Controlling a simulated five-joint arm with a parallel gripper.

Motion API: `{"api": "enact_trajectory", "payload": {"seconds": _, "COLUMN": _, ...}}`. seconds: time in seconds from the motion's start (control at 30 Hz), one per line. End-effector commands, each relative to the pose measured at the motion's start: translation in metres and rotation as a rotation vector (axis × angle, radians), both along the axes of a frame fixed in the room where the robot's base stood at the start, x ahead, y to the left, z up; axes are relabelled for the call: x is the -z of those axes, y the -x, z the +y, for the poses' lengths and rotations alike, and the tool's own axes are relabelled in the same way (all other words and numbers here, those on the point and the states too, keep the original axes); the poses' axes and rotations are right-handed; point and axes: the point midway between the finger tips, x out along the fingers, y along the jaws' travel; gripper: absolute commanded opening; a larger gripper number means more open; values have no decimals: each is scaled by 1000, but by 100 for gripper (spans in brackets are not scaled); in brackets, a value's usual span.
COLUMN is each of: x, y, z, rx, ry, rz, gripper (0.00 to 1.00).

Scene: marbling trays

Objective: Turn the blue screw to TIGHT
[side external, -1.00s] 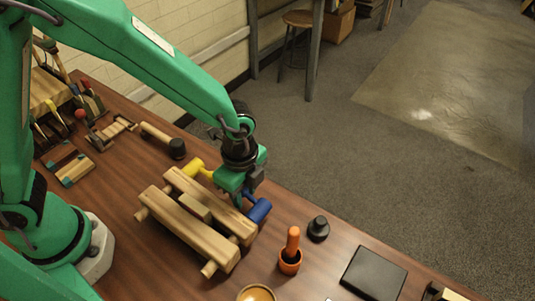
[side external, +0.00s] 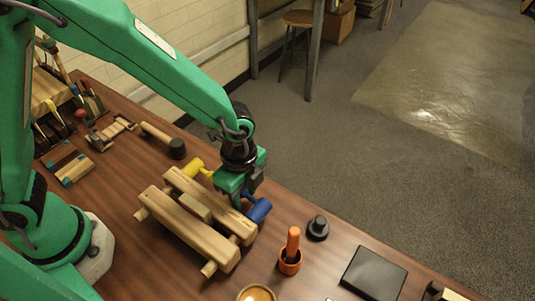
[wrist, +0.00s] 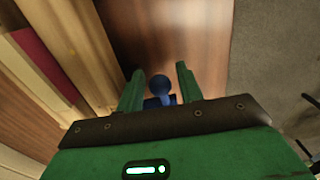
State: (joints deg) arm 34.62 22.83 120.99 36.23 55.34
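The blue screw (side external: 259,209) sticks out of the right end of a wooden two-beam press (side external: 190,232) in the side view. A yellow screw (side external: 194,167) sits at the press's other end. My gripper (side external: 238,199) is low over the press, right beside the blue screw. In the wrist view the blue screw's round knob (wrist: 160,84) lies between my gripper's (wrist: 159,82) two green fingers, with a gap on each side. The fingers are apart. The lower part of the blue screw is hidden by my gripper body. Any TIGHT mark cannot be made out.
A mallet (side external: 163,139) lies behind the press. Wooden racks stand at the left. The table's far edge is close behind the blue screw.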

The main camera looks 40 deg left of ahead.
Motion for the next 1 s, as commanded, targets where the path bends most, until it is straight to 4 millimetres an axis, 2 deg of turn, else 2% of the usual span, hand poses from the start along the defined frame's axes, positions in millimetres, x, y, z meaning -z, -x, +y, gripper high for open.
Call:
{"api": "enact_trajectory", "payload": {"seconds": 0.37, "x": -9, "y": -1, "z": -1, "rx": 0, "ry": 2, "rz": -3, "gripper": 36}}
{"api": "enact_trajectory", "payload": {"seconds": 1.0, "x": -53, "y": -1, "z": -1, "rx": 1, "ry": 2, "rz": -3, "gripper": 36}}
